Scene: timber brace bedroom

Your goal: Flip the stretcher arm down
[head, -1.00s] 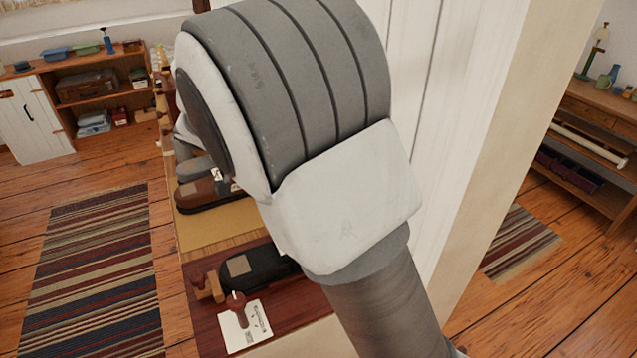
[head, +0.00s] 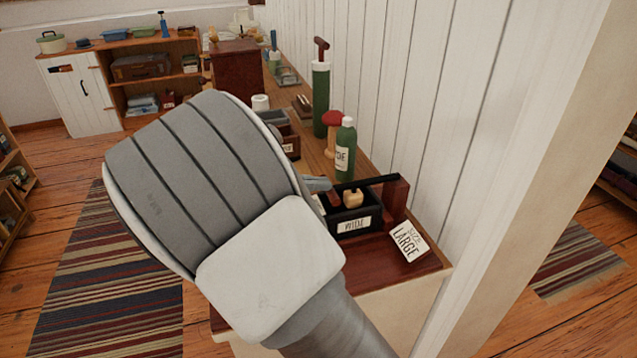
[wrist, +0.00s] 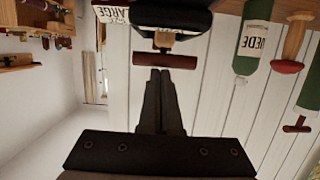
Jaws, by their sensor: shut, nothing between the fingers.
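My gripper (wrist: 160,72) is in the wrist view, its two dark fingers together and empty. The tips are close to a dark red bar (wrist: 165,62); I cannot tell if they touch it. Beyond the bar are a tan wooden piece (wrist: 165,40) and a black box (wrist: 172,18). In the head view my arm hides most of the gripper. There, the black box labelled WIDE (head: 355,224) holds a tan piece (head: 352,199), and a red-brown upright part (head: 396,198) stands at its right. I cannot tell for sure which part is the stretcher arm.
A SIZE LARGE card (head: 409,242) lies at the box's right. A green bottle (head: 345,148), a red-topped wooden piece (head: 332,125) and a tall green cylinder (head: 320,98) stand behind the box. A white panelled wall (head: 420,100) runs close along the right.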

